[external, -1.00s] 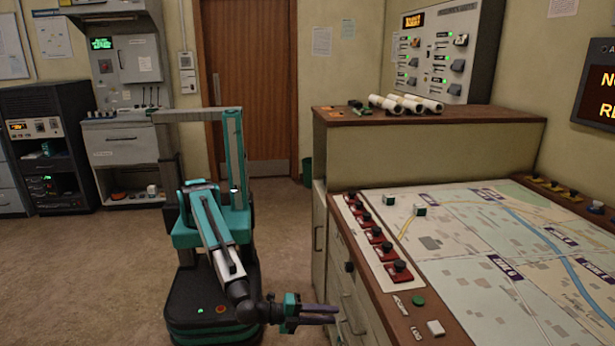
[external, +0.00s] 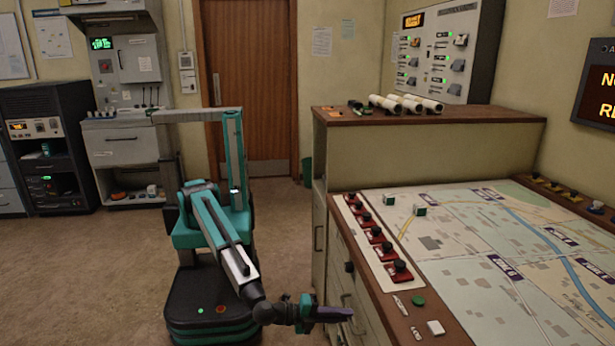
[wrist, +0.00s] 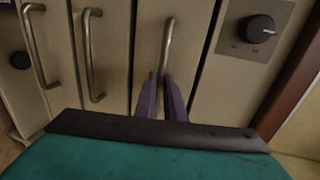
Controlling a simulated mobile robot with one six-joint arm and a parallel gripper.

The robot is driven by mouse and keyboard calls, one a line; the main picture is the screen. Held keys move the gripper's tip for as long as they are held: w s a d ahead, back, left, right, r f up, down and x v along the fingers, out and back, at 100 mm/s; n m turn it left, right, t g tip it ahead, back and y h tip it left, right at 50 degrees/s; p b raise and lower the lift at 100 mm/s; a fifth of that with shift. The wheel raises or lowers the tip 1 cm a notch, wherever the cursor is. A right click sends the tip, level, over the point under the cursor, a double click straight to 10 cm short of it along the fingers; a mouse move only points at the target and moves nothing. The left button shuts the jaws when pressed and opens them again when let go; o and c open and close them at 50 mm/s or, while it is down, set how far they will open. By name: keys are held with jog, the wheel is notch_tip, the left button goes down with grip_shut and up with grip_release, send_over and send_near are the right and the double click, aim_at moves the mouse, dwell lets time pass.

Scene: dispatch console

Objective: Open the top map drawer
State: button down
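The top map drawer (wrist: 150,35) is a beige front with a metal bar handle (wrist: 168,42), beside the knob panel in the wrist view. Its front looks flush and shut. In the wrist view my gripper (wrist: 162,82) has its two purple fingers apart, with the handle's near end lined up between the fingertips. I cannot tell whether they touch it. In the external view my gripper (external: 338,314) is low at the console's drawer side, its fingers overlapping in sight.
Two other handled fronts (wrist: 103,25) lie to the left in the wrist view. A black knob (wrist: 261,25) is on a panel to the right. The console's brown edge (external: 375,291) overhangs the drawers. Open carpet (external: 85,270) lies left of my base.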

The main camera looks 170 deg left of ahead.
jog(key=shift+d, duration=0.15)
jog(key=f+v, duration=0.3)
jog(key=v, duration=1.4)
jog(key=d+f+v, duration=0.1)
jog(key=f+v, duration=0.3)
jog(key=v, duration=1.4)
jog(key=shift+d+f, duration=0.2)
jog(key=shift+d, duration=0.4)
jog(key=shift+s, duration=0.1)
jog(key=c, duration=1.9)
grip_release()
jog(key=shift+o, duration=0.2)
jog(key=shift+d, duration=0.1)
